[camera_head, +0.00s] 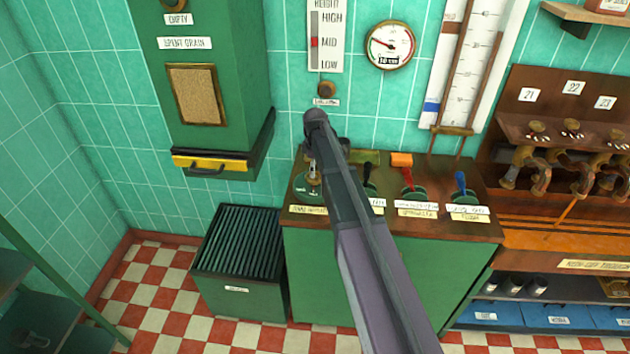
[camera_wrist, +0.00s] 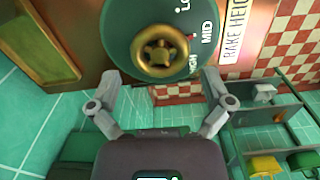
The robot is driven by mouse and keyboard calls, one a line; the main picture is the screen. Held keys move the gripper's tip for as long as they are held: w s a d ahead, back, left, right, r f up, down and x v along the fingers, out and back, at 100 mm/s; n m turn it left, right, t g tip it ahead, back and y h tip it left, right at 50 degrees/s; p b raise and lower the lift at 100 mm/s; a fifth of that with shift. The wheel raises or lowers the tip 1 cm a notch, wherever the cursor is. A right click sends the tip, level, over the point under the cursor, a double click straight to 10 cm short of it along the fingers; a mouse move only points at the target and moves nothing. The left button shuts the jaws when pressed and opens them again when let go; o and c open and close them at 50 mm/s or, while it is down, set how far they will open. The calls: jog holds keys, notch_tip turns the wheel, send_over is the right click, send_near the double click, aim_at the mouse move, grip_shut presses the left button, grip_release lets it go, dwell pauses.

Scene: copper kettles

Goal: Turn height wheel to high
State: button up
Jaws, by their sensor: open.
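The height wheel (camera_wrist: 160,52) is a round brass handwheel on a dark green dial (camera_wrist: 120,45) in the wrist view. LOW, MID and HIGH are lettered along the dial's right side, beside a white label (camera_wrist: 236,30) partly reading RAKE HEIGHT. In the head view the dial (camera_head: 302,190) is partly covered by my arm. The wall height gauge (camera_head: 327,36) has its red marker (camera_head: 314,42) at about MID.
The green counter (camera_head: 300,250) also carries several levers, including a red (camera_head: 407,178) and a blue one (camera_head: 461,182). A spent grain chute (camera_head: 208,70) hangs left of it, above a slatted bin (camera_head: 238,240). Valves (camera_head: 525,165) stand at the right. The checkered floor at left is clear.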

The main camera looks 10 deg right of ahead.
jog(key=shift+f+b, duration=1.4)
jog(key=shift+f, duration=0.35)
jog(key=c, duration=0.8)
